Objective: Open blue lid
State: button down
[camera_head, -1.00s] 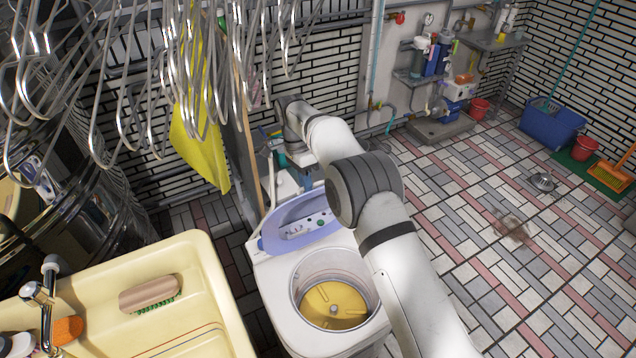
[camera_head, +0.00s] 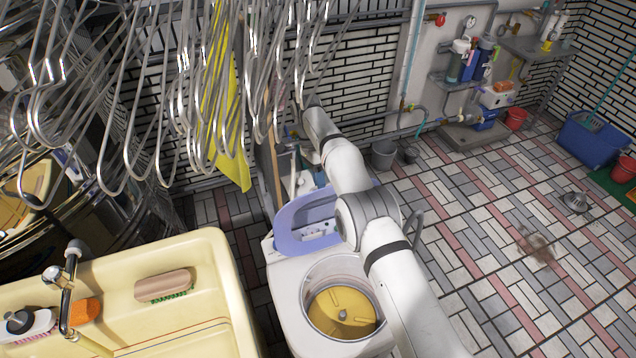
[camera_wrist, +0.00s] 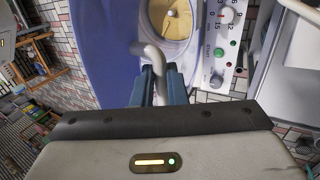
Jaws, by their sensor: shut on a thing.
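The blue lid (camera_head: 288,238) of the white washing machine (camera_head: 290,290) stands raised and tilted behind the open tub. Part of the control panel shows through its window. The tub holds a yellow disc (camera_head: 342,312). In the wrist view the blue lid (camera_wrist: 100,40) fills the upper left, with the yellow disc seen through its window. My gripper (camera_wrist: 158,72) is shut on a pale curved bar (camera_wrist: 150,53) in front of the lid; I cannot tell where the bar attaches. In the head view my arm hides most of my gripper and the lid's right side.
A cream sink (camera_head: 220,265) stands left of the machine. Wire hangers (camera_head: 140,90) and a yellow cloth (camera_head: 237,150) hang above and behind. A grey bucket (camera_head: 383,155) stands behind the arm. The tiled floor (camera_head: 480,230) on the right is mostly clear.

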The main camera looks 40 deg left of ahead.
jog(key=shift+w+d+f, duration=0.2)
jog(key=shift+w+f, duration=0.05)
jog(key=c, duration=1.9)
grip_release()
jog(key=o, duration=0.3)
jog(key=shift+w, duration=0.2)
jog(key=shift+o, duration=0.7)
jog(key=shift+a, duration=0.1)
jog(key=shift+s+r, duration=0.15)
jog(key=shift+s, duration=0.1)
notch_tip(320, 180, up, 10)
jog(key=p, duration=0.4)
jog(key=shift+f, duration=0.25)
jog(key=shift+r, duration=0.25)
